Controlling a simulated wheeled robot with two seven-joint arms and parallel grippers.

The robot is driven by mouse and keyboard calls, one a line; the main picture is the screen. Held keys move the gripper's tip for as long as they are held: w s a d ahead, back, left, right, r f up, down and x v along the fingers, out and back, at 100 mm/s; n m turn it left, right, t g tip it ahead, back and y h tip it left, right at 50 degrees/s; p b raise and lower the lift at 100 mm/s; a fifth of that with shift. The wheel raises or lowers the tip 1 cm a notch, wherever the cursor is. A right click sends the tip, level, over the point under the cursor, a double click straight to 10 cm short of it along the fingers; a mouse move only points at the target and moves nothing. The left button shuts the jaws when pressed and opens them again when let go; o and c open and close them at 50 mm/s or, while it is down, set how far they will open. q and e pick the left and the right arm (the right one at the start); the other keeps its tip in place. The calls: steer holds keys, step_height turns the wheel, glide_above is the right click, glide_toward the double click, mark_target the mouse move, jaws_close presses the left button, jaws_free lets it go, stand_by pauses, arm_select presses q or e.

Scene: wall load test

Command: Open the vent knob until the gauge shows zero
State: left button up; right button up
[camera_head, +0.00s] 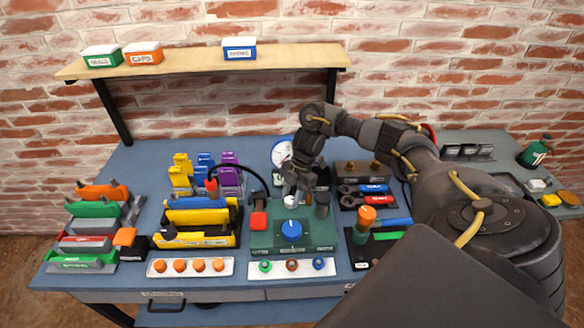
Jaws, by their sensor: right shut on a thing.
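My right gripper (297,183) reaches down from the back right over the green pump block (262,238). It is shut on a small pale knob (291,201) at the back of this block, which I take to be the vent knob; the fingers partly hide it. A round white gauge (281,151) stands just behind the gripper, partly covered by it, and its needle reading is too small to tell. A large blue knob (291,230) sits on the front of the block, with a red part (258,221) to its left. My left gripper is not in view.
A dark cylinder (322,204) stands close to the right of the gripper. A black hose (255,168) arches on the left. A tray with coloured caps (292,266) lies in front. A wooden shelf (200,60) with boxes spans the back. Racks crowd the left.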

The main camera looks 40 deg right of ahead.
steer(key=shift+s+f, duration=0.1)
steer(key=o, duration=1)
steer(key=v, duration=1.1)
steer(key=shift+a, duration=0.1)
steer(key=shift+p, duration=0.3)
